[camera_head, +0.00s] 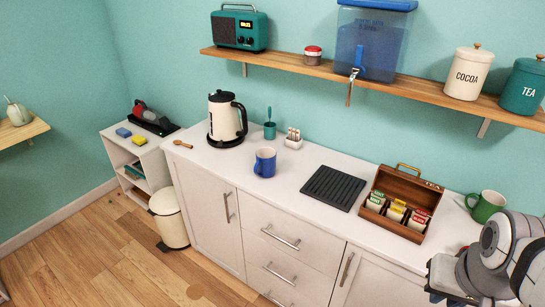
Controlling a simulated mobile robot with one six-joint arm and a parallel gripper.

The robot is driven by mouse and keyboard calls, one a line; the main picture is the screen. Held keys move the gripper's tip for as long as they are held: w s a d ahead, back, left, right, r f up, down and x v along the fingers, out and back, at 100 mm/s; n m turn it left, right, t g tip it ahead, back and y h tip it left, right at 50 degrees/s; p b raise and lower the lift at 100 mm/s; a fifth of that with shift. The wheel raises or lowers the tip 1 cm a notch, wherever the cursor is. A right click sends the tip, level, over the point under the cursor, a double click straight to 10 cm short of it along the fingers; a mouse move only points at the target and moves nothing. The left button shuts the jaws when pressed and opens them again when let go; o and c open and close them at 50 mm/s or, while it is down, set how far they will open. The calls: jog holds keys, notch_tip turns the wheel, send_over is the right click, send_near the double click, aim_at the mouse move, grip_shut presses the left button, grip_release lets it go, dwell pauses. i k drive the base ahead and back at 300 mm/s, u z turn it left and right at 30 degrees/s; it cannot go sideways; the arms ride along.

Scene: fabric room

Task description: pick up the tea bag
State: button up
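A wooden tea box (401,224) stands open on the white counter, its lid raised at the back. Three groups of tea bags sit in it: green ones (376,200) on the left, yellow ones (397,208) in the middle and red ones (420,216) on the right. Single bags are too small to tell apart. My arm is at the lower right, with what looks like my gripper (447,284) low at the counter's front edge, apart from and to the right of the box. Its fingertips are not clear.
A green mug (486,206) stands right of the box, close to my arm. A black ribbed mat (334,188), a blue mug (265,162), a kettle (224,118) and a small white holder (293,139) are further left. A shelf (440,92) hangs above. Counter space between blue mug and mat is clear.

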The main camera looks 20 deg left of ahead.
aim_at(394, 213)
jog(key=z, duration=0.3)
jog(key=k, duration=0.35)
jog(key=u, duration=0.85)
jog(key=i, duration=0.7)
jog(key=z, duration=2.2)
jog(key=k, duration=0.5)
jog(key=u, duration=0.2)
